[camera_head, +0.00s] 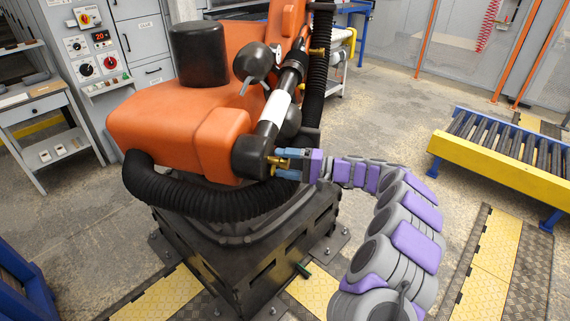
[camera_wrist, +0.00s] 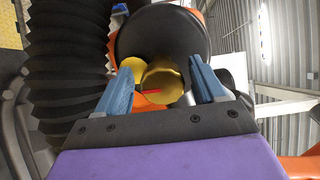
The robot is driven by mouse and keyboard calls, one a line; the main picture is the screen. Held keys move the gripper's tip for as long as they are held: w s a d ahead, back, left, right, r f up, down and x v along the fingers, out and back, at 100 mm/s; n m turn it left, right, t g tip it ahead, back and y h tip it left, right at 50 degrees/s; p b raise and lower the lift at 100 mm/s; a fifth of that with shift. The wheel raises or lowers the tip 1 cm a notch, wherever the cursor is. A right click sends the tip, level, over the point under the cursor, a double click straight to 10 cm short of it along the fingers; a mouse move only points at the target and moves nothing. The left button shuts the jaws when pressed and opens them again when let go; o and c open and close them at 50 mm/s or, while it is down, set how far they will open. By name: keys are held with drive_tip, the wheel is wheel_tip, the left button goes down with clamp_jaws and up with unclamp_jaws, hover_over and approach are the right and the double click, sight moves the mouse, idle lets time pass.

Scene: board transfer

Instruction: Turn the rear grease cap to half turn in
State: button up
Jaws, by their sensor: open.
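A brass grease cap (camera_wrist: 163,84) with a red mark on its face sits between the two blue fingers of my gripper (camera_wrist: 160,68) in the wrist view. The fingers are open, with a gap visible on each side of the cap. A second brass part (camera_wrist: 133,67) shows behind it, up and left. In the head view my gripper (camera_head: 277,167) is at the dark round end (camera_head: 250,157) of the orange robot's cylinder, with brass (camera_head: 279,160) showing between the fingers. I cannot tell from the labels which cap is the rear one.
A black corrugated hose (camera_wrist: 68,60) runs close on the left in the wrist view. The orange robot (camera_head: 160,120) stands on a black pedestal (camera_head: 250,255). A control cabinet (camera_head: 95,50) is at the back left and a yellow roller conveyor (camera_head: 500,165) at the right.

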drive_tip(key=s+d+p, duration=0.2)
drive_tip(key=d, duration=1.5)
drive_tip(key=shift+d, duration=0.2)
drive_tip(key=s+a+r+n+g+h, duration=0.35)
drive_tip(key=s+a+r+g, duration=0.25)
drive_tip(key=s+a+r, duration=0.8)
drive_tip(key=s+a+f+h, duration=0.25)
drive_tip(key=s+h, duration=0.25)
drive_tip(key=s, duration=0.9)
drive_tip(key=s+d+f+m+t+h, duration=0.1)
drive_tip(key=s+d+f+h, duration=0.3)
drive_tip(key=s+d, duration=0.5)
drive_tip(key=s+d+f+m+t+h, duration=0.1)
drive_tip(key=s+d+f+h, duration=0.3)
drive_tip(key=s+d, duration=0.5)
drive_tip(key=shift+s+f+h, duration=0.35)
drive_tip(key=shift+s+h, duration=0.4)
drive_tip(key=shift+s, duration=0.2)
